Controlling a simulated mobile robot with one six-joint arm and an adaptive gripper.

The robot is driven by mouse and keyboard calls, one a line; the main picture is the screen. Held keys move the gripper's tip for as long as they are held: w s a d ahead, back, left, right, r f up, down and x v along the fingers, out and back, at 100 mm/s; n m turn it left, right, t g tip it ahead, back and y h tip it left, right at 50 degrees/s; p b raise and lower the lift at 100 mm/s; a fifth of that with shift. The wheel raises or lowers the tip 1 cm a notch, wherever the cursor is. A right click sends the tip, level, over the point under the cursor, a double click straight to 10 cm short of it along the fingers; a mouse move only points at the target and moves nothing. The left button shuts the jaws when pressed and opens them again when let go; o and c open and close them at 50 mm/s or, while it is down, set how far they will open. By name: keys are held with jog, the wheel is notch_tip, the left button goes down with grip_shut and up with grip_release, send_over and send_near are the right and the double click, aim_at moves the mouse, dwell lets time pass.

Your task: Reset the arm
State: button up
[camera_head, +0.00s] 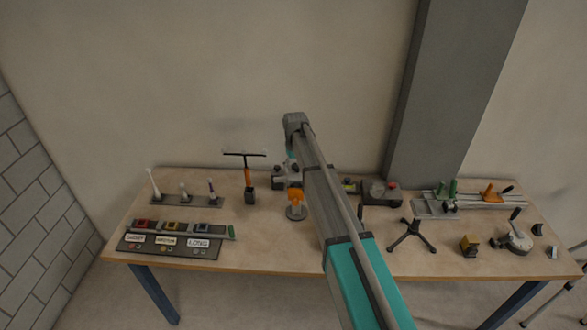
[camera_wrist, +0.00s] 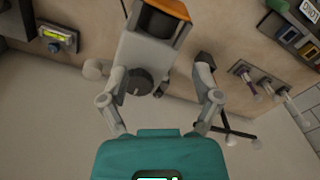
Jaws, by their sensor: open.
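My arm reaches forward over the table in the head view, and its end bends down near the back edge. My gripper (camera_head: 287,175) is low over the back middle of the table, partly mixed up with grey parts there. In the wrist view my gripper (camera_wrist: 152,75) is open, with its two grey fingers spread from a teal body. A grey body with a dark knob (camera_wrist: 140,82) and an orange top shows between the fingers. I cannot tell whether the fingers touch it.
The wooden table (camera_head: 280,255) also bears an orange piece on a round base (camera_head: 295,203), a T-handled tool (camera_head: 249,178), upright pegs (camera_head: 184,190), a label panel (camera_head: 168,243), a black tripod (camera_head: 411,235) and a lever device (camera_head: 515,240). A grey pillar (camera_head: 440,100) stands behind.

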jog(key=s+d+f+m+b, duration=0.1)
jog(key=s+d+f+b, duration=0.1)
jog(key=s+d, duration=0.4)
jog(key=s+d+f+m+b, duration=0.2)
jog(key=s+d, duration=0.4)
jog(key=s, duration=1)
jog(key=s+d+f+m+b, duration=0.2)
jog(key=s+d+f+b, duration=0.2)
jog(key=s, duration=0.7)
jog(key=shift+d+f, duration=0.25)
jog(key=shift+d, duration=0.95)
